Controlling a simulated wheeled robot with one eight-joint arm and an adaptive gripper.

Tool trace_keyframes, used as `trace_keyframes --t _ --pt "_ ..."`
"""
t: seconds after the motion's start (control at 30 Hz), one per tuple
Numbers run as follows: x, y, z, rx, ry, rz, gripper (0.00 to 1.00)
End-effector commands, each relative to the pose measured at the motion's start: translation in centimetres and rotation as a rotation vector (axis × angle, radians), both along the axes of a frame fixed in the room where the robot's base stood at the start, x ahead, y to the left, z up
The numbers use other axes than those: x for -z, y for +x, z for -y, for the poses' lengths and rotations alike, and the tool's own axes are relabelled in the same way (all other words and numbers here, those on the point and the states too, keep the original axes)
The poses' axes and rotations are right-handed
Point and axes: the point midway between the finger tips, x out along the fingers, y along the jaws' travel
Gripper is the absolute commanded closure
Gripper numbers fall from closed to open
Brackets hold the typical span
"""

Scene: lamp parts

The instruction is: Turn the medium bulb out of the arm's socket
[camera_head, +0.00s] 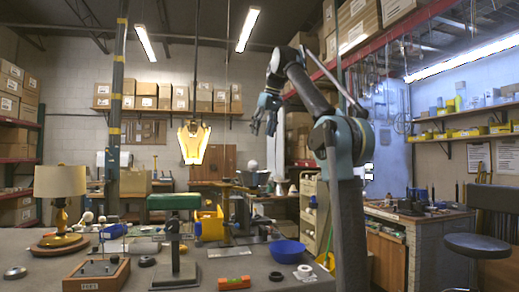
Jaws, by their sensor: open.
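My gripper (263,122) is open and empty, raised high above the back of the bench, with its fingers pointing down. A black stand (175,248) with a green block (174,201) on top stands on the bench at the front. Small white round things, perhaps bulbs, show at the left of the bench (88,217) and behind the bench at the right (293,190). I cannot tell which is the medium bulb or where the arm's socket is. My gripper touches none of these things.
A table lamp (60,190) stands at the left. A lit lantern (193,142) hangs over the bench. A wooden box (97,273), a level (234,283), a blue bowl (286,251) and a yellow bin (210,222) crowd the bench (215,268). A stool (476,246) stands right.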

Motion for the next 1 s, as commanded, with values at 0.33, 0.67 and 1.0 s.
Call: trace_keyframes --t 0.33,0.67,1.0 --pt "3.7 1.1 -1.0 0.001 0.000 0.000 0.39" --pt "8.3 2.5 -2.2 0.000 0.000 0.000 0.39" --pt "13.1 4.0 -3.5 0.001 0.000 0.000 0.39"
